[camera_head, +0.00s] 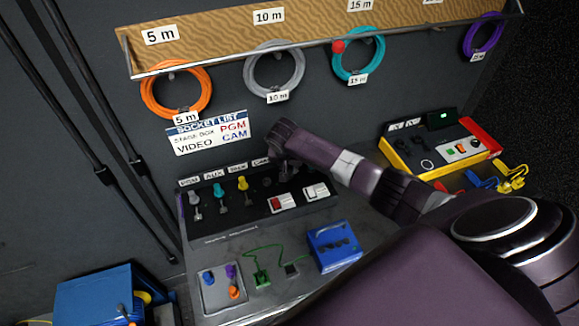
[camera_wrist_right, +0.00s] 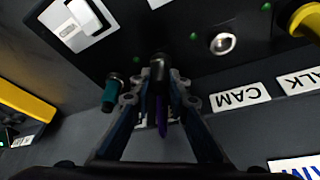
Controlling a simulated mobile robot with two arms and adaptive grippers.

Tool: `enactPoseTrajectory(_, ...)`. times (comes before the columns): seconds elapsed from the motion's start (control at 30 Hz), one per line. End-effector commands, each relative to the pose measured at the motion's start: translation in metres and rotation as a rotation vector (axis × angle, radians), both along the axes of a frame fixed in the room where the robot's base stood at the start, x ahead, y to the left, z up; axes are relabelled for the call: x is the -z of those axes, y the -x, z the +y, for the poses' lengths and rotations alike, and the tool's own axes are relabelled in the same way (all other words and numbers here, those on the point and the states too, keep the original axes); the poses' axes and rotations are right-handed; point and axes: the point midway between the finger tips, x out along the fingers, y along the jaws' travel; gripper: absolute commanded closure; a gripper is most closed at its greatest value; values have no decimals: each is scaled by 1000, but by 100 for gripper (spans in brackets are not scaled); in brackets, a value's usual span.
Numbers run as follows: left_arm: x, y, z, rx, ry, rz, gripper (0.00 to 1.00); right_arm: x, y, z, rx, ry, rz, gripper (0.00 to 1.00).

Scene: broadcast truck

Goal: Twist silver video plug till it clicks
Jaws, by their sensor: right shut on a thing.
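My right gripper (camera_head: 288,166) reaches the socket panel (camera_head: 255,225) from the right. In the right wrist view its fingers (camera_wrist_right: 158,100) are shut on a dark plug (camera_wrist_right: 158,66) with a purple part below it. The plug's front end is against or very near the panel; I cannot tell whether it is seated. A silver, empty-looking socket (camera_wrist_right: 222,43) is beside it, near the CAM label (camera_wrist_right: 240,95). In the head view a silver plug (camera_head: 195,200) stands in the leftmost socket, away from the gripper. My left gripper is not in view.
A teal plug (camera_head: 219,192) and a yellow plug (camera_head: 242,184) stand in the panel. A teal-and-black piece (camera_wrist_right: 112,92) is close beside the fingers. Switches (camera_head: 282,203) are below. A blue box (camera_head: 334,246) and a yellow-and-red console (camera_head: 440,145) stand nearby.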

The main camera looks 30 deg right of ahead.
Motion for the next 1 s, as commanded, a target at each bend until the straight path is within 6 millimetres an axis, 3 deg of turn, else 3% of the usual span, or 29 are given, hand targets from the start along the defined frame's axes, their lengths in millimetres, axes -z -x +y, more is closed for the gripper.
enactPoseTrajectory(0.33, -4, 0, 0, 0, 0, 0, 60, 0, 0, 2, 66, -3, 3, 100)
enactPoseTrajectory(0.37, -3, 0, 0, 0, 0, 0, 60, 1, 0, 0, 69, -1, 2, 82)
enactPoseTrajectory(0.53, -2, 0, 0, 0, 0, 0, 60, 1, 0, 0, 65, 1, 1, 64)
enactPoseTrajectory(0.87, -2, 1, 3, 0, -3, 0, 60, -2, 0, 1, 64, 0, 0, 64)
enactPoseTrajectory(1.0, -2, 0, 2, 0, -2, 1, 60, -13, 3, 4, 63, -1, -2, 64)
